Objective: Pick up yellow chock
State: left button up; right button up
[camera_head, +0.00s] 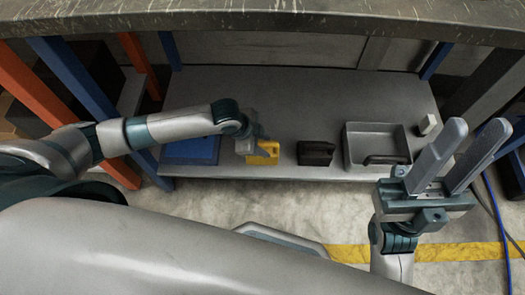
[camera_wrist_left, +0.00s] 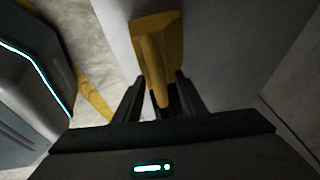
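The yellow chock (camera_head: 267,155) is on the grey lower shelf (camera_head: 335,88), right of a blue case, partly hidden by my left gripper (camera_head: 255,140) in the head view. In the left wrist view the chock (camera_wrist_left: 160,40) lies ahead, with its raised handle pointing back toward the gripper. The two dark fingers of my left gripper (camera_wrist_left: 159,80) are spread, with the handle's near end between them. I see a gap at the sides, so it looks open. My right gripper (camera_head: 476,128) is open and empty, over the shelf's right front corner.
The blue case (camera_head: 190,151) is left of the chock. A dark brown block (camera_head: 315,153) and a grey tray (camera_head: 358,138) holding a dark object are to the right.

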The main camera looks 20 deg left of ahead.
dwell(0.3)
pick_arm(q)
grip_shut()
dwell(1.2)
jog(key=shift+r, duration=0.1)
